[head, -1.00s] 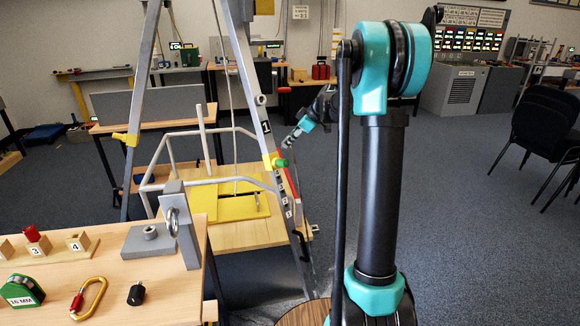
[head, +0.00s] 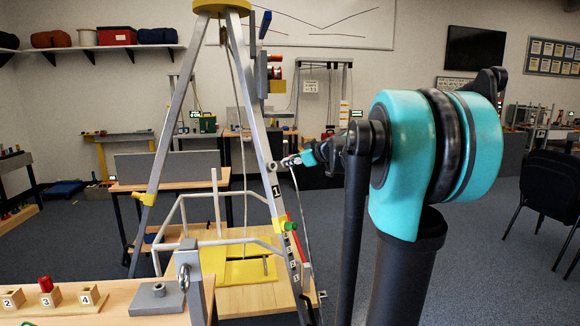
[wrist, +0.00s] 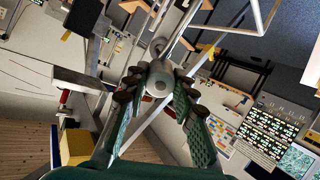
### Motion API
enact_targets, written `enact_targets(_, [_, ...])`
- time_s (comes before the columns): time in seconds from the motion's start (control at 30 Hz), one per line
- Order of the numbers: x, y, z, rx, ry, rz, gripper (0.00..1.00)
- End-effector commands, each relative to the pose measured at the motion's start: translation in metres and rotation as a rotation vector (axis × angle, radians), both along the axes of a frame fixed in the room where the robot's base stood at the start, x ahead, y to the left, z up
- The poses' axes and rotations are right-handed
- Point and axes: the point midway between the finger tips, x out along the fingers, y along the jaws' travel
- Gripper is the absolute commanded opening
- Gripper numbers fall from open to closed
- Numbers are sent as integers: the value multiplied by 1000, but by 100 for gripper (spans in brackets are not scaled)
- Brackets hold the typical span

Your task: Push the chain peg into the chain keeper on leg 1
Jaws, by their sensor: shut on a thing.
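Leg 1 (head: 262,130) of the tripod carries a "1" label and, just above it, the small grey chain keeper (head: 272,166). My gripper (head: 303,159) is beside the keeper, on its right, at about its height. It is shut on the chain peg, a grey piece with a rounded end (wrist: 160,82) between the green finger pads in the wrist view. A grey round part (wrist: 158,47), seemingly the keeper, shows just beyond the peg. Whether the peg touches or enters it cannot be told. A thin pale line (head: 297,195) hangs below my gripper beside the leg.
A green knob (head: 291,226) and a yellow clamp sit lower on leg 1. A yellow plate (head: 250,272) lies on the wooden platform under the tripod. A bench with numbered blocks (head: 48,297) stands at the front left. Floor at the right is open before black chairs (head: 551,188).

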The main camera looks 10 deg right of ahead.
Motion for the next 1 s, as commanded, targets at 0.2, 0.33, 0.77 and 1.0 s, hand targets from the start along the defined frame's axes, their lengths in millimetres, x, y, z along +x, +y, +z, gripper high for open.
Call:
enact_targets(0.2, [0, 0, -1, 0, 2, -1, 0])
enact_targets(0.33, [3, 2, -2, 0, 2, 0, 0])
enact_targets(0.77, [28, 17, -14, 1, 2, 1, 0])
enact_targets(1.0, [40, 23, -19, 0, 3, 1, 0])
